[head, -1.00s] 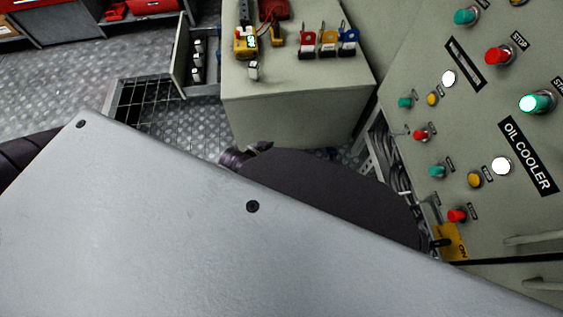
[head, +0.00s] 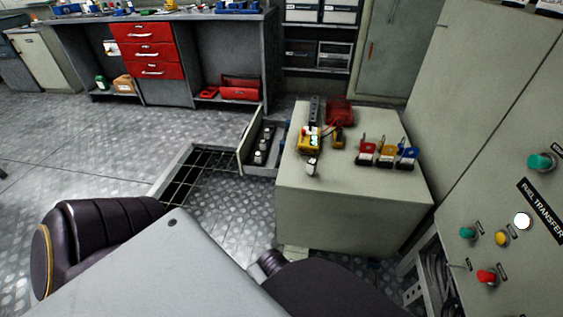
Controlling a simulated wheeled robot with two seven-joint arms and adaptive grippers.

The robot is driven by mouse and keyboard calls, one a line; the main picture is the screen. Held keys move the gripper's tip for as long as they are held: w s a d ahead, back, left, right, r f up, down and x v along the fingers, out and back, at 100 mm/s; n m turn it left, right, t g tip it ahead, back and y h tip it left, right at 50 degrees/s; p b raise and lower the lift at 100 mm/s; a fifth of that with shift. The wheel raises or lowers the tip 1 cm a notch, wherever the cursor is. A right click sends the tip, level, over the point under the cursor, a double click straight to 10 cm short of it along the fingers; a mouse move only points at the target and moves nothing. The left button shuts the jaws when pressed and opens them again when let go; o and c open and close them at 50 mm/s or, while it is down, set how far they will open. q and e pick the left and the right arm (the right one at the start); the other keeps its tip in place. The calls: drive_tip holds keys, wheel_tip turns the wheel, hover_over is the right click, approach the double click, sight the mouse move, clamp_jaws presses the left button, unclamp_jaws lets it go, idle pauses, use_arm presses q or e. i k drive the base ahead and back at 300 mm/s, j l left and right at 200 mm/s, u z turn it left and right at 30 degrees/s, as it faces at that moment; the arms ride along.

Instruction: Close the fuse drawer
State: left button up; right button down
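The fuse drawer (head: 246,148) stands pulled out from the left side of a low grey-green cabinet (head: 330,215). Several white-and-dark fuses (head: 262,150) lie inside it. My own grey body panel and dark arm parts fill the bottom of the head view. A dark rounded arm link of mine is at lower left and another at lower middle, both short of the drawer. Neither gripper's fingers can be made out in the head view.
On the cabinet top are a yellow multimeter (head: 309,140), a red case (head: 340,111) and red, yellow and blue padlocks (head: 387,155). A control panel (head: 510,215) stands at right. A dark floor grating (head: 200,168) lies left of the cabinet. A workbench with red drawers (head: 147,50) is behind.

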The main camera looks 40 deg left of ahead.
sight(272, 157)
drive_tip(key=k+j+u, duration=0.25)
drive_tip(key=j, duration=1.35)
drive_tip(key=j+u, duration=0.3)
drive_tip(key=j, duration=1.25)
